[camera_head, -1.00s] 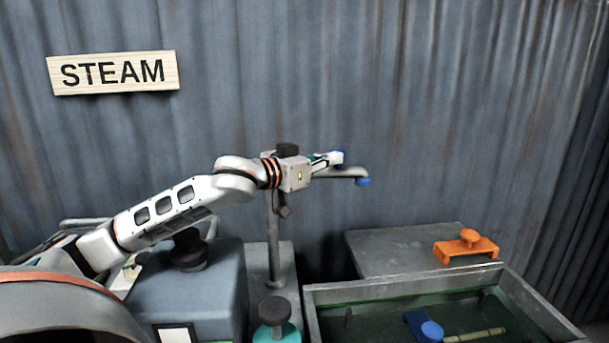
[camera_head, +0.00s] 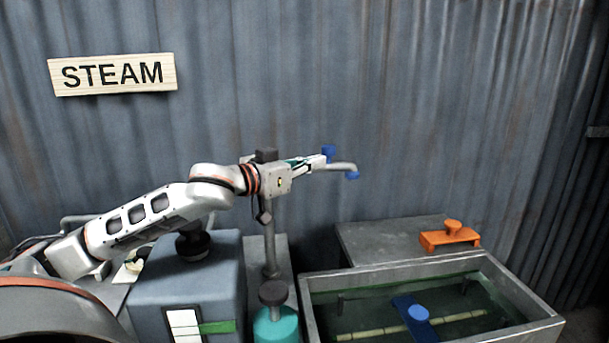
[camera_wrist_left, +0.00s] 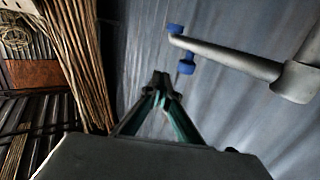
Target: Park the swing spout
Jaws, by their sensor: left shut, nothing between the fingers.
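The swing spout (camera_head: 342,166) is a grey pipe on an upright post with a black cap (camera_head: 265,155). It reaches out to the right and has a blue tip (camera_head: 353,175) and a blue knob (camera_head: 328,152). My left gripper (camera_head: 324,160) is shut and empty, close beside the knob; the head view does not show whether they touch. In the left wrist view my shut fingertips (camera_wrist_left: 161,78) are apart from the blue parts (camera_wrist_left: 187,66), which lie right of and above them. The pipe (camera_wrist_left: 228,58) runs off to the right there. My right gripper is out of view.
An open tank (camera_head: 310,305) with green water stands at lower right, holding a rod and a blue piece. A grey-blue box (camera_head: 190,285) and teal bottle (camera_head: 277,326) stand below my arm.

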